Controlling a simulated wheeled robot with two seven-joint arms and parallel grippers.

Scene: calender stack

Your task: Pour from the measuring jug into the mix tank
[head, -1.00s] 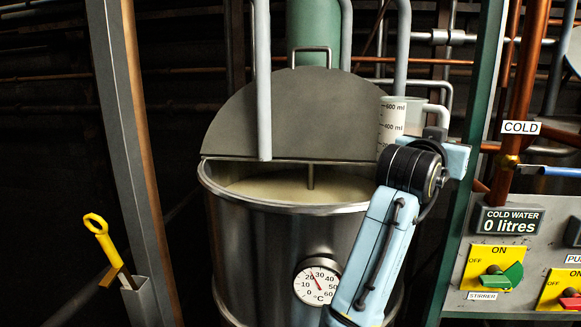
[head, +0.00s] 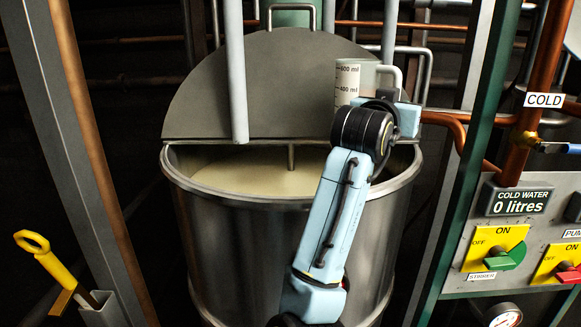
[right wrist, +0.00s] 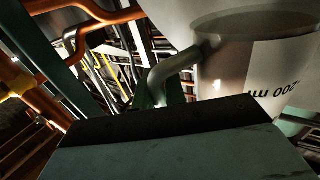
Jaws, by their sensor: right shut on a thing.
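The measuring jug (head: 347,88) is translucent white with ml marks and looks upright in the head view. It appears above the right back part of the mix tank (head: 385,225), in front of the tank's half lid (head: 270,85). Pale liquid (head: 255,175) lies in the tank's open front half. My right gripper (head: 393,96) is shut on the jug at its handle side; the fingers are mostly hidden. In the right wrist view the jug (right wrist: 225,75) shows close up with its grey handle (right wrist: 172,72) and upside-down lettering. How full the jug is cannot be seen. My left gripper is not in view.
A grey vertical pipe (head: 235,70) comes down in front of the lid. A green post (head: 470,170) and a control panel with a stirrer switch (head: 495,248) stand right. A grey post (head: 75,130) and a yellow-handled tool (head: 45,262) in a holder are left.

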